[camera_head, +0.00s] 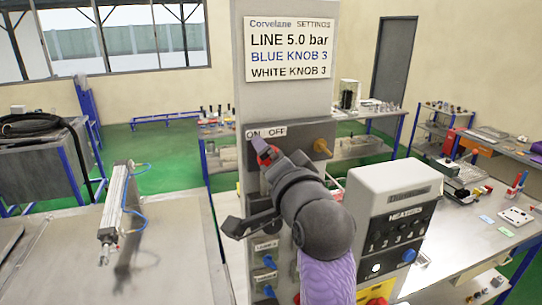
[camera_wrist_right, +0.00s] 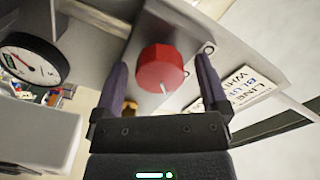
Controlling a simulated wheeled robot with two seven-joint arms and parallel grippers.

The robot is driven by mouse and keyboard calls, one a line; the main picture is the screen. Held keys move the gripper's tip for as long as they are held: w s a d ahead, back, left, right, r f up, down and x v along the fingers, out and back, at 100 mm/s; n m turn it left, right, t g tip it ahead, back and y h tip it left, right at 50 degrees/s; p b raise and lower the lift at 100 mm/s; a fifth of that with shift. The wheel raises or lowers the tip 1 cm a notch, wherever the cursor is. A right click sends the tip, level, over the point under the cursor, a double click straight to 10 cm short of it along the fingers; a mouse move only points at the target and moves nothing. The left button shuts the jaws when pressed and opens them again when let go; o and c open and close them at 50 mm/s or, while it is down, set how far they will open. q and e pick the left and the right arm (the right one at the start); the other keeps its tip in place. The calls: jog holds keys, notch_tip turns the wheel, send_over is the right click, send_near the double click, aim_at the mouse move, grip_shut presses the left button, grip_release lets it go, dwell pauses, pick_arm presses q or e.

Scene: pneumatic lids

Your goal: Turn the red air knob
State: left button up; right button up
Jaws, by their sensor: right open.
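The red air knob (camera_wrist_right: 160,68) is round with a pale pointer line and sits on the grey panel (camera_wrist_right: 205,65). In the head view the knob (camera_head: 266,158) is partly hidden by my right gripper (camera_head: 262,148), just under the ON/OFF label (camera_head: 267,132). In the wrist view my right gripper (camera_wrist_right: 161,64) is open, with one finger on each side of the knob. Gaps show between the fingers and the knob there; the depth is hard to tell. My left gripper is not in view.
A grey heater box (camera_head: 395,205) stands close right of my arm. A gauge (camera_wrist_right: 32,60) shows in the wrist view.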

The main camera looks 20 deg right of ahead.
grip_shut()
jog(key=shift+n, duration=0.3)
jog(key=n, duration=0.3)
jog(key=shift+n, duration=0.4)
jog(key=n, duration=0.4)
jog(key=shift+r+n, duration=0.1)
jog(key=shift+n, duration=0.2)
jog(key=n, duration=0.4)
jog(key=shift+a, duration=0.1)
jog(key=shift+s+n, duration=0.1)
jog(key=shift+n, duration=2.3)
